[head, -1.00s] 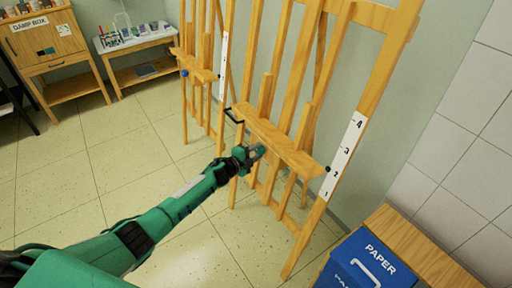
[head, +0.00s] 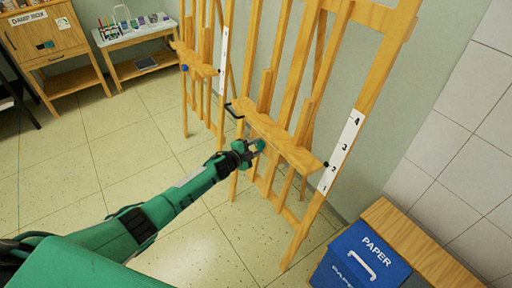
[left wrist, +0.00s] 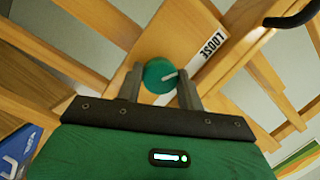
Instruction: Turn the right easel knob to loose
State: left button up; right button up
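The right easel (head: 290,150) is pale wood, with a ledge and a numbered white scale strip on its right leg. In the left wrist view, a round green knob (left wrist: 157,77) with a white pointer line sits on the wood. My left gripper (head: 256,148) is at the easel, below the ledge. In the wrist view, my left gripper (left wrist: 161,75) has one finger on each side of the knob, with narrow gaps showing; contact is not clear. My right gripper is out of view.
A second easel (head: 203,75) with a blue knob (head: 184,68) stands to the left. A black handle (head: 235,110) sticks out at the ledge's left end. A blue PAPER bin (head: 362,262) and a wooden bench (head: 405,235) are at lower right. The floor at left is clear.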

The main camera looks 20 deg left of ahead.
pick_arm(q)
jog(key=o, duration=0.4)
jog(key=shift+a, duration=0.1)
jog(key=shift+o, duration=0.2)
jog(key=v, duration=1.3)
jog(key=shift+s, duration=0.35)
jog(key=shift+a+r, duration=0.15)
jog(key=s+a+f+n+g+y, duration=0.2)
jog(key=s+f+n, duration=0.1)
jog(key=s+f, duration=0.55)
jog(key=s+a+f+n+g+y, duration=0.15)
jog(key=s+f+n, duration=0.3)
jog(key=f, duration=0.75)
jog(key=s+a+f+n+g+y, duration=0.1)
jog(key=s+f+n+g+y, duration=0.15)
jog(key=s+f, duration=0.65)
jog(key=s+d+f+n+g, duration=0.2)
jog(key=s+f, duration=0.3)
jog(key=s, duration=0.7)
jog(key=s+d+f+n+g, duration=0.2)
jog(key=s+f, duration=0.4)
jog(key=s, duration=0.5)
jog(key=s+d+f+n+g+y, duration=0.1)
jog(key=s+d+f+g, duration=0.2)
jog(key=s, duration=0.9)
notch_tip(320, 180, down, 3)
jog(key=shift+s+f+n, duration=0.15)
jog(key=shift+s+n, duration=0.15)
jog(key=shift+n, duration=0.1)
